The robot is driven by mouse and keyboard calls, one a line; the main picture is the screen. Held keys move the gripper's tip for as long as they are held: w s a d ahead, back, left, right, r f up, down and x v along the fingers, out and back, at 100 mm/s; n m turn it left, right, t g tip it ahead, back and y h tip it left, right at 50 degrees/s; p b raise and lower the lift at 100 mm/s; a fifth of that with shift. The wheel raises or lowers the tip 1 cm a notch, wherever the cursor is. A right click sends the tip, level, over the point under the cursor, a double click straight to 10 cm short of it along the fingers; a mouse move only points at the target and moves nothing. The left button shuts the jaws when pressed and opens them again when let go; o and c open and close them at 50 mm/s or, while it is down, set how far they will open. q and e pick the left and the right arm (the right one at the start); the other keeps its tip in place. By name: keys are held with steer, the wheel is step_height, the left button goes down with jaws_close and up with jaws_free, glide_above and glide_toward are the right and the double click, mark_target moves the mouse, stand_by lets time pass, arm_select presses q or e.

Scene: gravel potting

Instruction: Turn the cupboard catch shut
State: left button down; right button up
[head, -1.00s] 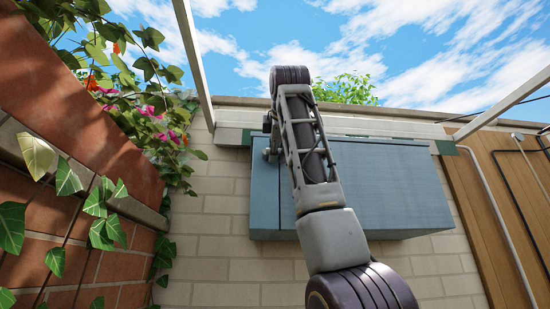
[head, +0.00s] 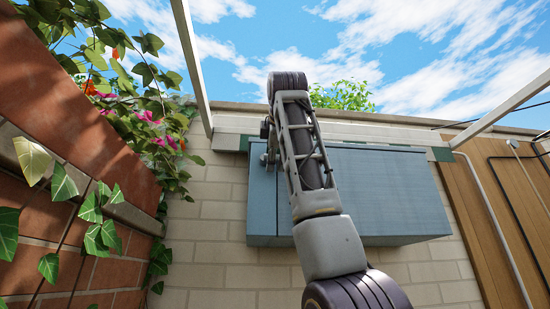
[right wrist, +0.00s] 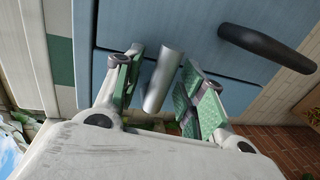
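The blue cupboard (head: 385,195) hangs on the brick wall; its front looks closed, with a seam near its left side. In the right wrist view its blue face (right wrist: 215,20) fills the top. A grey metal bar, which looks like the catch (right wrist: 163,80), sticks out from that face near the seam. My right gripper (right wrist: 160,92) is open, with one green-padded finger on each side of the bar and visible gaps between. In the head view my right arm covers part of the cupboard, and the right gripper (head: 269,148) shows only partly beside it. My left gripper is not in view.
A dark curved handle (right wrist: 268,48) sticks out from the cupboard face, close to the right of the gripper. A leafy, flowering climber (head: 150,110) and a red brick wall (head: 80,110) stand at the left. Wooden boards (head: 500,215) with hanging hoses are at the right.

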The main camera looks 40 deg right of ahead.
steer(key=v, duration=1.2)
steer(key=shift+w+a, duration=0.1)
stand_by(0.6)
